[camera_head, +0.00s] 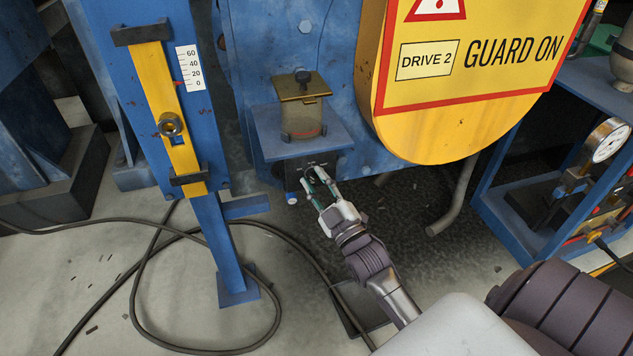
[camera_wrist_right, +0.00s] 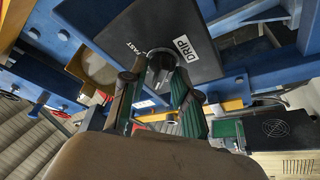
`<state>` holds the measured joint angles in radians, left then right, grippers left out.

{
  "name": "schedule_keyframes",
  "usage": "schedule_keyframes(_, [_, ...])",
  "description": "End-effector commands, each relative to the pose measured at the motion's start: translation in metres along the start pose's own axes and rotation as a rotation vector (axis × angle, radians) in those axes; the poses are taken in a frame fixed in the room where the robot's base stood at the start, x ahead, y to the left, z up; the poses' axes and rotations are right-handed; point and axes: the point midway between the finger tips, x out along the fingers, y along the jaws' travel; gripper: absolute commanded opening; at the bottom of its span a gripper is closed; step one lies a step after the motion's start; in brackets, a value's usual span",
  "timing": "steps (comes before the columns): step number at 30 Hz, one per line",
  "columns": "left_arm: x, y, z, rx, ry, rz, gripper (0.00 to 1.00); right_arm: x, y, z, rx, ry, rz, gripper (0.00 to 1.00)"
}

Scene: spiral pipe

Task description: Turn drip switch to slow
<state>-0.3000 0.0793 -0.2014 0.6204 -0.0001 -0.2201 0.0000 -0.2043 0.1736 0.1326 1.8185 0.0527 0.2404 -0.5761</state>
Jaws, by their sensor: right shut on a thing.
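The drip switch is a dark round knob (camera_wrist_right: 160,62) on a black panel (camera_wrist_right: 150,30), with a white DRIP label (camera_wrist_right: 185,48) beside it and the word FAST on its other side. In the head view the black switch box (camera_head: 292,172) hangs under a small blue shelf with a jar on it. My right gripper (camera_head: 317,183) reaches up to the front of this box. In the right wrist view its two fingers (camera_wrist_right: 157,80) are shut on the knob, one on each side. I cannot make out which way the knob points. My left gripper is not in view.
The lidded oil jar (camera_head: 302,115) stands right above the box. A yellow guard (camera_head: 450,125) overhangs at the right. A blue post with a yellow slide (camera_head: 182,150) stands at the left. A black cable (camera_head: 150,260) loops on the floor.

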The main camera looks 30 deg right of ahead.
Motion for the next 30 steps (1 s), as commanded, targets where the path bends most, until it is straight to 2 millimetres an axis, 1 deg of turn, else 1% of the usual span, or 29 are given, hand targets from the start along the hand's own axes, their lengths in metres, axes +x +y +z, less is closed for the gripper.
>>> schedule_keyframes(6, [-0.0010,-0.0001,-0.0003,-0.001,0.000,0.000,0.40,-0.0001,-0.0013,0.0004,0.194,-0.004,0.080,0.00])
schedule_keyframes(15, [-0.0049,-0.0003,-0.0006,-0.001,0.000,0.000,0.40,0.0000,-0.0017,-0.0002,0.428,-0.003,0.176,0.00])
schedule_keyframes(21, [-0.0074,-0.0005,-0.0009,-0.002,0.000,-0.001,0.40,0.0000,-0.0019,0.0000,0.539,-0.003,0.222,0.00])
schedule_keyframes(30, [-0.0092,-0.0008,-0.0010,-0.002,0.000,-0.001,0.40,-0.0002,-0.0024,0.0002,0.623,-0.004,0.256,0.00])
